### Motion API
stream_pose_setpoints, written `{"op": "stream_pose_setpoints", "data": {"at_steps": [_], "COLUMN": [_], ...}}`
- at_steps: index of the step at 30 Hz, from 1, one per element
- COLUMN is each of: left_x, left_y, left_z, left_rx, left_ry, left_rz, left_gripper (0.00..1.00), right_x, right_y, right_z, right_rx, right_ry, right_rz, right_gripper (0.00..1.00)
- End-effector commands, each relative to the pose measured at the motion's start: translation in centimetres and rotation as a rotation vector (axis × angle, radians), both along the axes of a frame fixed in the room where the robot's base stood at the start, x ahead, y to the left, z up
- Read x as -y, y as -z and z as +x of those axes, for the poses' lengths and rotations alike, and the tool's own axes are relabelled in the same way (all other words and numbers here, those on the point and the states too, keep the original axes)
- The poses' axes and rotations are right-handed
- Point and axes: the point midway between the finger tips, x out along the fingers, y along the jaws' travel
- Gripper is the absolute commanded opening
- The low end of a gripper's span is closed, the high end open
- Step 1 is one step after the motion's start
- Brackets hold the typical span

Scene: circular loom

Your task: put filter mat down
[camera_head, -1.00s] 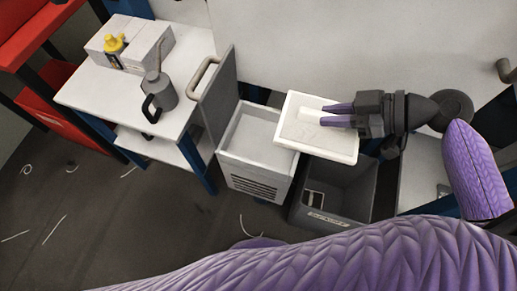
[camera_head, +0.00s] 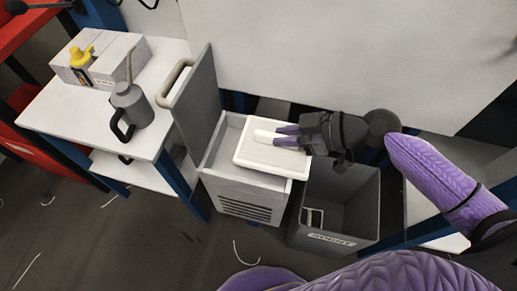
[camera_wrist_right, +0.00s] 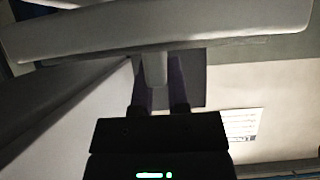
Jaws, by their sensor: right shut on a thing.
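The filter mat (camera_head: 270,162) is a pale flat panel with a raised white rim and a tab on top. My right gripper (camera_head: 276,135) is shut on that tab, coming in from the right. The mat is over the open top of the light grey box with a slotted front (camera_head: 243,200), covering its right part. I cannot tell whether it touches the box. In the right wrist view the mat (camera_wrist_right: 160,32) spans the top, and its tab is between the fingers (camera_wrist_right: 158,75). My left gripper is not in view.
An open dark grey bin (camera_head: 345,205) stands right of the box. The box's grey lid (camera_head: 200,100) with a handle stands upright on the left. A white table (camera_head: 60,107) holds a grey can (camera_head: 131,105), a yellow-topped bottle (camera_head: 80,62) and pale boxes (camera_head: 112,62).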

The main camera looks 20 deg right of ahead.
Motion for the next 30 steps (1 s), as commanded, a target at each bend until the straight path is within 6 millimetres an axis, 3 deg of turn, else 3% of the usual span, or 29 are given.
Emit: {"op": "stream_pose_setpoints", "data": {"at_steps": [3,7,9,14,21,30], "left_x": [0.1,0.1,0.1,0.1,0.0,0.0], "left_y": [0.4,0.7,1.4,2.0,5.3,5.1], "left_z": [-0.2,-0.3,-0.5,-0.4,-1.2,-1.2], "left_rx": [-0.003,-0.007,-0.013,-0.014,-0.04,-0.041], "left_ry": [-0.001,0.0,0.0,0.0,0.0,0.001], "left_rz": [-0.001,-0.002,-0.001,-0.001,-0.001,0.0], "left_gripper": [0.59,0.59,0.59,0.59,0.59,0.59], "right_x": [-2.5,-4.2,-4.0,-4.0,-4.1,-4.2], "right_y": [0.0,0.3,1.6,2.6,7.8,7.3], "right_z": [1.7,2.8,2.7,2.6,2.7,2.8], "right_rx": [0.004,-0.001,-0.007,-0.006,-0.01,-0.004], "right_ry": [0.0,0.0,0.001,0.001,0.001,0.001], "right_rz": [0.004,0.003,0.001,0.001,0.003,0.0], "right_gripper": [0.0,0.0,0.0,0.0,0.0,0.0]}}
